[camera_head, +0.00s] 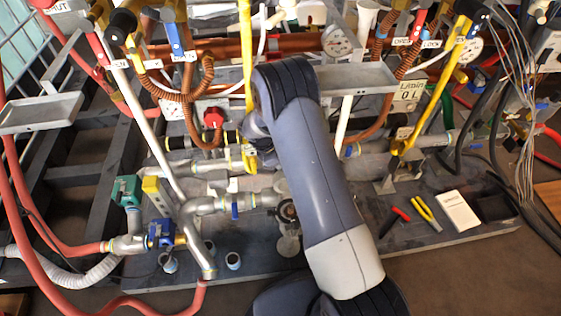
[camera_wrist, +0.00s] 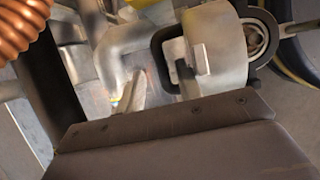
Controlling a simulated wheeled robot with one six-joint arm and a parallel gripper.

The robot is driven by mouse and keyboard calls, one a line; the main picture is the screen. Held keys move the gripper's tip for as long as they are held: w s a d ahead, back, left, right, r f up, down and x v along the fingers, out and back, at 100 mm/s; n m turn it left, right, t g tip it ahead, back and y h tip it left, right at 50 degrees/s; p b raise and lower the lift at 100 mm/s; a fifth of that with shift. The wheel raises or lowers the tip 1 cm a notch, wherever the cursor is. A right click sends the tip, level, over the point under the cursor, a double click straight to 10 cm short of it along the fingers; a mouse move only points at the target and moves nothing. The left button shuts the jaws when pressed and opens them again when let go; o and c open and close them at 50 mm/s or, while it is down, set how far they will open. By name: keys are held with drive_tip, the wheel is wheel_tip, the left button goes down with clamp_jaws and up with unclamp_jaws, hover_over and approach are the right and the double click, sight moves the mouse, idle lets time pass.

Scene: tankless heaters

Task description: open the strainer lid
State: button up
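I cannot pick out the strainer lid for certain. In the wrist view, a pale rounded metal body (camera_wrist: 222,42) with a small light tab and a dark band around its left side lies just beyond my gripper (camera_wrist: 160,85). Two finger-like prongs rise from my dark palm plate with a gap between them, and I see nothing clamped there. In the head view, my arm reaches up to the pipework, and its wrist hides most of the gripper near a yellow-handled fitting (camera_head: 249,157). A dark round fitting (camera_head: 287,211) and a flat grey disc (camera_head: 289,246) show beside the arm.
A copper coil (camera_wrist: 22,25) is close at the upper left of the wrist view. Pipes, red hoses (camera_head: 75,246) and gauges (camera_head: 337,42) crowd around the arm. Red pliers (camera_head: 396,221), yellow pliers (camera_head: 425,212) and a white box (camera_head: 460,210) lie on the grey board at right.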

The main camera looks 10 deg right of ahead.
wheel_tip(320, 180, up, 10)
drive_tip(key=p, duration=0.2)
drive_tip(key=shift+f, duration=0.1)
idle(0.3)
wheel_tip(320, 180, down, 10)
drive_tip(key=shift+s+f+b, duration=0.1)
drive_tip(key=shift+b, duration=1)
drive_tip(key=shift+a+r, duration=0.1)
drive_tip(key=shift+r, duration=0.15)
